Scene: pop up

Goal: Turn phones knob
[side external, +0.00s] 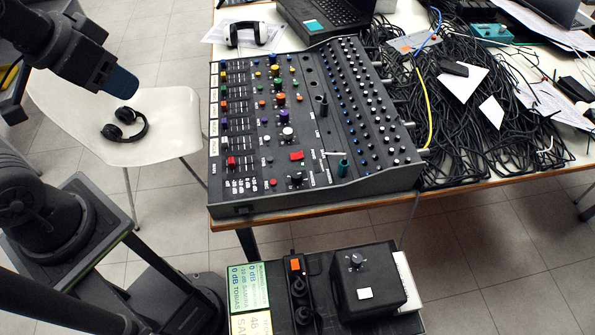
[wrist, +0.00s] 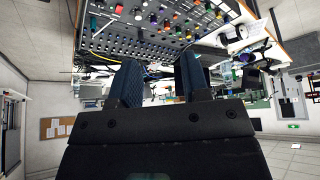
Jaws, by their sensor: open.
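A dark mixing console (side external: 300,120) lies on the table, covered with rows of coloured knobs, buttons and faders. Its labels are too small to read, so I cannot tell which is the phones knob. A black knob (side external: 296,178) sits near its front edge, left of a teal knob (side external: 343,166). My gripper (side external: 121,84) is in the air left of the console, apart from it, over the white chair. In the wrist view my gripper (wrist: 160,78) is open, with two blue fingers apart and nothing between them. The console (wrist: 165,25) shows beyond them at the top.
A black box with a knob (side external: 368,285) stands on a lower surface in front. Headphones (side external: 125,124) lie on the white chair (side external: 80,140). Tangled black cables (side external: 470,125) cover the table at right.

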